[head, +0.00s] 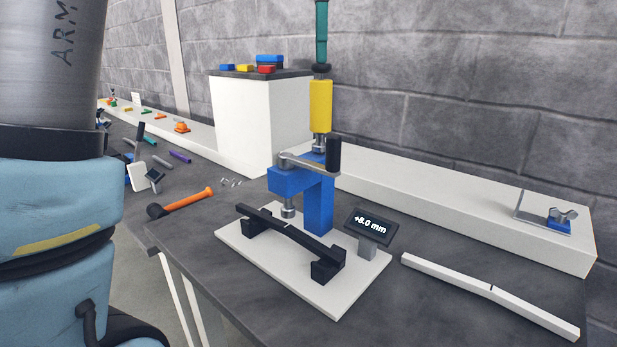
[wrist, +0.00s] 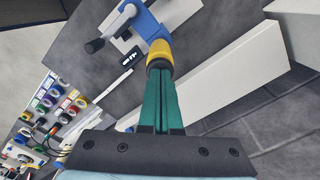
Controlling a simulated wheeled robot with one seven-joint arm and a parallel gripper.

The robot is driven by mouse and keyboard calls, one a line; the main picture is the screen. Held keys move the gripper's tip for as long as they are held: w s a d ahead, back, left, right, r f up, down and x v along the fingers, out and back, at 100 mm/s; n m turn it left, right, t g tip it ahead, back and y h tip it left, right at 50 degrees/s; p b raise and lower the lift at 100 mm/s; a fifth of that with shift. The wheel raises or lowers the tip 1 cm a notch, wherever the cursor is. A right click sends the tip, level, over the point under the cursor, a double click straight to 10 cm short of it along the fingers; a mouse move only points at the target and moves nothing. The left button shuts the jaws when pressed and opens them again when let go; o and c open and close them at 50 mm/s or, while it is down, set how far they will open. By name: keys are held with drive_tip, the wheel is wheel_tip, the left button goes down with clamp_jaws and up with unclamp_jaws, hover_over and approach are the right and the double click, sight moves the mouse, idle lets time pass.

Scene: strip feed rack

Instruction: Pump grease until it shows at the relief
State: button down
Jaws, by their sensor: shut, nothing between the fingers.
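A yellow cylinder (head: 320,105) with a black cap (head: 321,71) stands upright on top of the blue press frame (head: 319,205). My gripper (head: 321,62) comes down from above with its teal fingers shut and empty. Its fingertips are at the black cap, apparently touching it. In the wrist view my gripper (wrist: 159,72) reaches to the yellow cylinder (wrist: 159,50) and hides part of its top. A crank with a black handle (head: 333,154) sits below the cylinder. I cannot make out any grease or a clear relief opening.
A black bar (head: 286,230) lies across two black supports on the white base plate (head: 337,308). A display (head: 369,226) reads +8.0 mm. A white strip (head: 490,290) lies at right. A white ledge (head: 450,205) and white box (head: 250,120) stand behind. An orange-handled tool (head: 188,200) lies left.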

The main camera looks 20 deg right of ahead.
drive_tip(key=shift+f, duration=0.15)
wheel_tip(320, 180, up, 3)
drive_tip(key=p, duration=0.3)
drive_tip(key=shift+s, duration=0.1)
idle(0.8)
